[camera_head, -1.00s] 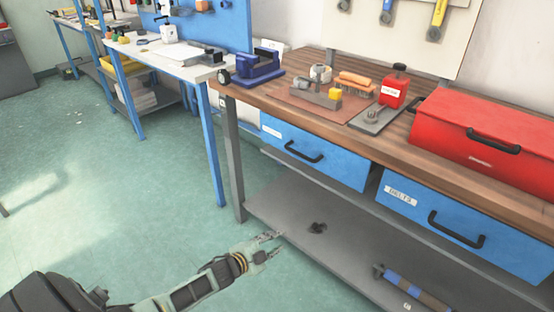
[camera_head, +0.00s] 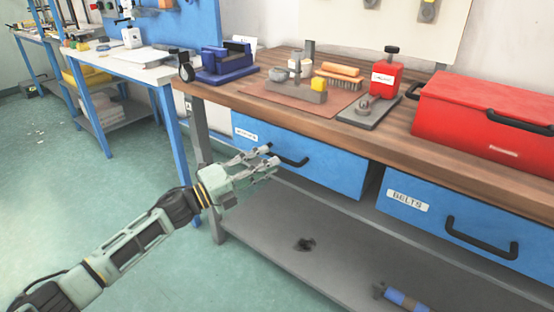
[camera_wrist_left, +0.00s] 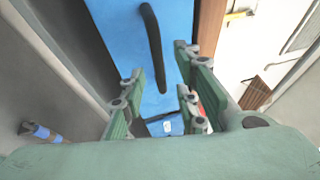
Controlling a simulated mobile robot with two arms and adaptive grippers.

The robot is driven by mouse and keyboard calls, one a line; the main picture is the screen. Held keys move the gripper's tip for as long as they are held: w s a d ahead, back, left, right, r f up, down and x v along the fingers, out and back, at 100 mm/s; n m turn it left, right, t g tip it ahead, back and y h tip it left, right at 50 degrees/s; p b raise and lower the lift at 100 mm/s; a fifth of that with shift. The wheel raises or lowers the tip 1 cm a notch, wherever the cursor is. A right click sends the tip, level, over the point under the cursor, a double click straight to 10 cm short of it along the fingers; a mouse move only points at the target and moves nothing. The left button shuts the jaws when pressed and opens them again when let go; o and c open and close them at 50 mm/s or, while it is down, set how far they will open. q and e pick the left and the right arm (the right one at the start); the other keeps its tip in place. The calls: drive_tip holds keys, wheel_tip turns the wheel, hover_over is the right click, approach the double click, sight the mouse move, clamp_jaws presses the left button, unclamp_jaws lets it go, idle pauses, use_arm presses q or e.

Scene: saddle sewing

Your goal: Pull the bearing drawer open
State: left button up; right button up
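The blue drawer on the left (camera_head: 335,168) is shut under the wooden bench top. Its small white label (camera_head: 246,134) is too blurred to read. Its black bar handle (camera_head: 293,161) is partly behind my left gripper (camera_head: 269,157). My left gripper is open, with its fingers pointing at the drawer front close to the handle. In the left wrist view, the handle (camera_wrist_left: 153,48) lies ahead of the open fingers (camera_wrist_left: 160,85), with nothing visible between them. I cannot tell whether a finger touches it in the head view. My right gripper is out of view.
A second blue drawer labelled BELTS (camera_head: 470,228) is shut to the right. A grey lower shelf (camera_head: 270,235) holds a small dark object (camera_head: 305,244). On the bench top stand a red toolbox (camera_head: 470,115), a red can (camera_head: 386,78) and a blue vise (camera_head: 228,66). The floor at left is open.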

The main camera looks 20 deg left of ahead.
use_arm(q)
drive_tip(key=shift+x, duration=2.25)
drive_tip(key=shift+f, duration=0.1)
clamp_jaws()
